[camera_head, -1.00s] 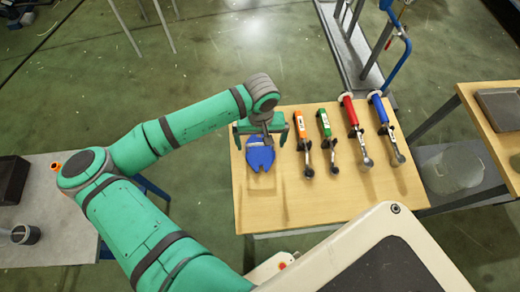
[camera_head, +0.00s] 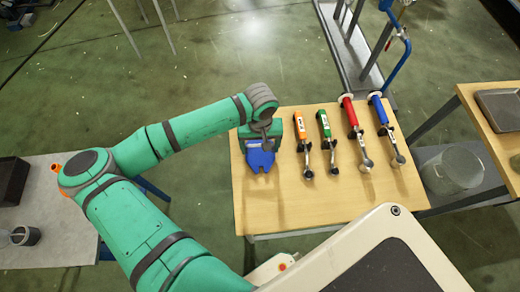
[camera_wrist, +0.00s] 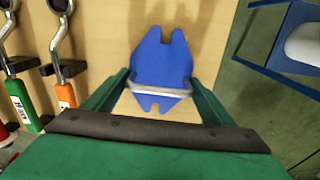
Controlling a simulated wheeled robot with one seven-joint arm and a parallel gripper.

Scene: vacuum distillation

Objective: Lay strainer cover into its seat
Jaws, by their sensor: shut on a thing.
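A blue piece (camera_head: 260,158) with notched ends is at the left of the wooden table (camera_head: 305,205). In the wrist view the blue piece (camera_wrist: 160,58) has a pale silvery band across its near part. My gripper (camera_head: 261,134) is over its far end in the head view. In the wrist view the green fingers of my gripper (camera_wrist: 160,84) close on its two sides near the band. I cannot tell whether this piece is the strainer cover or whether it touches the tabletop. I cannot make out a strainer seat.
Several tools lie in a row right of the blue piece: orange (camera_head: 300,125), green (camera_head: 324,123), red (camera_head: 349,112) and blue-handled (camera_head: 378,108). A second table with a grey tray (camera_head: 500,105) is at the right. Bare wood lies in front of the tools.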

